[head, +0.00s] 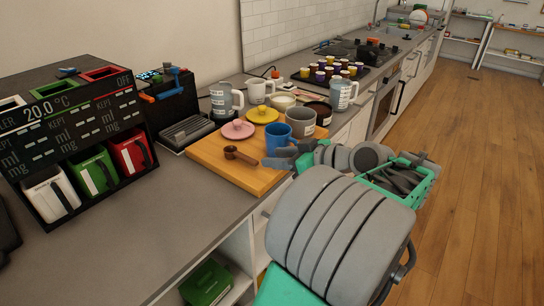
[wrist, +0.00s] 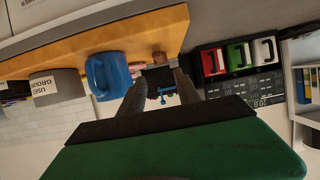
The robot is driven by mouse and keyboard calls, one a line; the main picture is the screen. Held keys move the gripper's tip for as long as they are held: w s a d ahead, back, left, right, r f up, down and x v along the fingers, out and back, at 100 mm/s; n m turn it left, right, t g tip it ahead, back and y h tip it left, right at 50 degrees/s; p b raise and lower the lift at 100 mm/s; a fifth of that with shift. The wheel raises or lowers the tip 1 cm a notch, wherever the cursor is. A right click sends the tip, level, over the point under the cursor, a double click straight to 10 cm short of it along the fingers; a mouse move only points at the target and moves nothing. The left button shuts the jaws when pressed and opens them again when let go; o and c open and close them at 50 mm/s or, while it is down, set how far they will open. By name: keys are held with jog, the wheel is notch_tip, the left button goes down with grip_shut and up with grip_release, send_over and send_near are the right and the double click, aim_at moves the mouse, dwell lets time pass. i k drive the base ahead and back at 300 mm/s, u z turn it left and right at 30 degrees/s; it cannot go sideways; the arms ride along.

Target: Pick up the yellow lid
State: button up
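The yellow lid (head: 262,115) lies on the wooden board (head: 205,153) on the counter, with a small knob on top. It is behind the blue mug and beside the pink lid (head: 238,129). I cannot make it out in the wrist view. My gripper (head: 280,158) is at the board's front right edge, just in front of the blue mug (head: 278,138), apart from the yellow lid. In the wrist view the two fingers (wrist: 160,92) stand apart with nothing held between them. The blue mug shows close beside them (wrist: 108,75).
A grey labelled cup (head: 301,121) stands right of the blue mug, and a brown scoop (head: 240,155) lies at the front of the board. A dispenser rack (head: 80,130) is at left. The front counter is clear.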

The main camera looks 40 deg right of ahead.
aim_at(263, 114)
jog(key=z, duration=1.25)
